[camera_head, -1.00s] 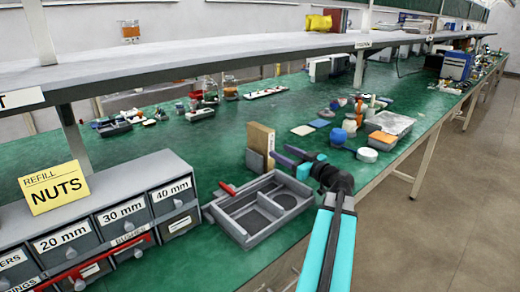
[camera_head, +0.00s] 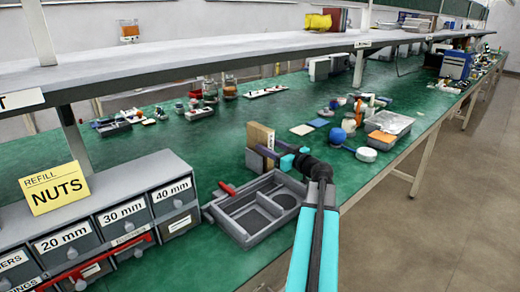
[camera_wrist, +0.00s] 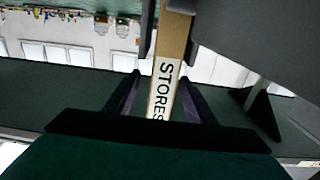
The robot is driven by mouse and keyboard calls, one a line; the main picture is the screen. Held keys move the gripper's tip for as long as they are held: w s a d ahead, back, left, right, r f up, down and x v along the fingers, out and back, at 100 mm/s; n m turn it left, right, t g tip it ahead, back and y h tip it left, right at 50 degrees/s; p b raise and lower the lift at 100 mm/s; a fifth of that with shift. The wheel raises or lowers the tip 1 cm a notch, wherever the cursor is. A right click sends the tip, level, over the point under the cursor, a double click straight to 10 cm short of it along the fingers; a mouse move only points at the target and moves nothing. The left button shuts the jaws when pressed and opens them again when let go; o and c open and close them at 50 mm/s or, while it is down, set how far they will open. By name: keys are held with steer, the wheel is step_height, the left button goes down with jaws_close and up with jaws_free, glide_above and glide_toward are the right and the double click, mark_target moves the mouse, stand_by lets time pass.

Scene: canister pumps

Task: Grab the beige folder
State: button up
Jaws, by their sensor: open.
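In the wrist view the two dark fingers of my gripper (camera_wrist: 160,80) lie to either side of the spine, with visible gaps. I cannot tell how deep the folder sits between them.
The grey tray (camera_head: 243,236) lies under my arm's left side. A drawer cabinet (camera_head: 160,172) with a yellow "NUTS" sign stands at the left. A long shelf (camera_head: 200,65) runs above the bench.

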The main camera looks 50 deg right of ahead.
mark_target(260, 142)
steer(key=shift+w+p, duration=0.35)
steer(key=shift+w, duration=2.2)
jaws_close()
